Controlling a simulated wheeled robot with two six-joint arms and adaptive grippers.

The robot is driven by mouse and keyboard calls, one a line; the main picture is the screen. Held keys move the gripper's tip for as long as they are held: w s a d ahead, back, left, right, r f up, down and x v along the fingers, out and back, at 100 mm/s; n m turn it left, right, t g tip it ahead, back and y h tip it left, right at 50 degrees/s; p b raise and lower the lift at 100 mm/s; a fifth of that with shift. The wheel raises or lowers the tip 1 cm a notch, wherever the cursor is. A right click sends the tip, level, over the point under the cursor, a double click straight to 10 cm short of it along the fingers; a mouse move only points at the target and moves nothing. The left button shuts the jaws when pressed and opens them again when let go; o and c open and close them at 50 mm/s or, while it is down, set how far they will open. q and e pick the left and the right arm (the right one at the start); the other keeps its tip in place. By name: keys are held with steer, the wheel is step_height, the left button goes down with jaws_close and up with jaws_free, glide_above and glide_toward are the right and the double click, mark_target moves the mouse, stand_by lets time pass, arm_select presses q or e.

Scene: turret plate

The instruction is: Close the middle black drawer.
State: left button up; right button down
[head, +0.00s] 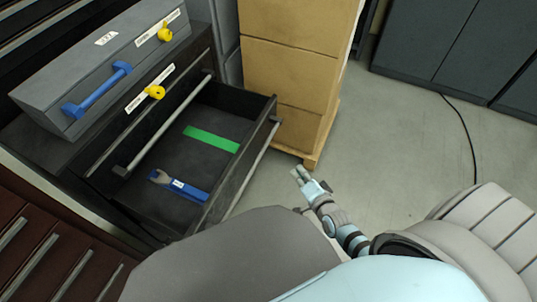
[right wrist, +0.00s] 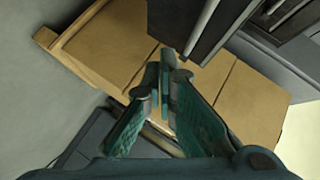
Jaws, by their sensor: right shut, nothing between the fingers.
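A black drawer (head: 170,135) is pulled well out of a dark cabinet (head: 110,150) in the head view. Its front panel (head: 232,175) faces right, with a grey bar handle along it. I cannot tell from this view which drawer in the stack it is. In it lie a blue-handled wrench (head: 180,186) and a green strip (head: 212,139). My right gripper (head: 303,175) is shut and empty, apart from the drawer, to the right of its front. In the right wrist view its fingers (right wrist: 167,62) point towards a dark panel with a bar handle (right wrist: 205,25).
A grey toolbox (head: 85,75) with a blue handle stands on the cabinet. Yellow knobs (head: 155,92) show beside labels. Stacked cardboard boxes (head: 290,70) on a pallet stand beyond the drawer. Brown drawers (head: 40,240) are at lower left. Open floor (head: 400,130) lies to the right.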

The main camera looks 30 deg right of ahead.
arm_select(q)
steer(key=d+b+x, duration=0.1)
steer(key=b+x, duration=0.4)
steer(key=x, duration=0.3)
arm_select(e)
steer(key=w+r+m+t, duration=0.2)
steer(key=w+m+t, duration=0.1)
steer(key=w+m, duration=0.1)
steer(key=m+t+b, duration=0.1)
steer(key=b, duration=0.2)
glide_toward(265, 116)
steer(key=d, duration=0.3)
steer(key=w, duration=0.1)
steer(key=w+a, duration=0.2)
steer(key=shift+w+f+b, duration=0.1)
steer(key=shift+w+b, duration=0.25)
steer(key=shift+b, duration=0.05)
steer(key=shift+w+a, duration=0.4)
steer(key=shift+w, duration=0.05)
arm_select(q)
steer(key=w+d+r, duration=0.1)
steer(key=w+r, duration=0.1)
steer(key=w, duration=0.3)
steer(key=shift+w+t, duration=0.25)
steer(key=shift+t, duration=0.15)
steer(key=shift+d+r, duration=0.15)
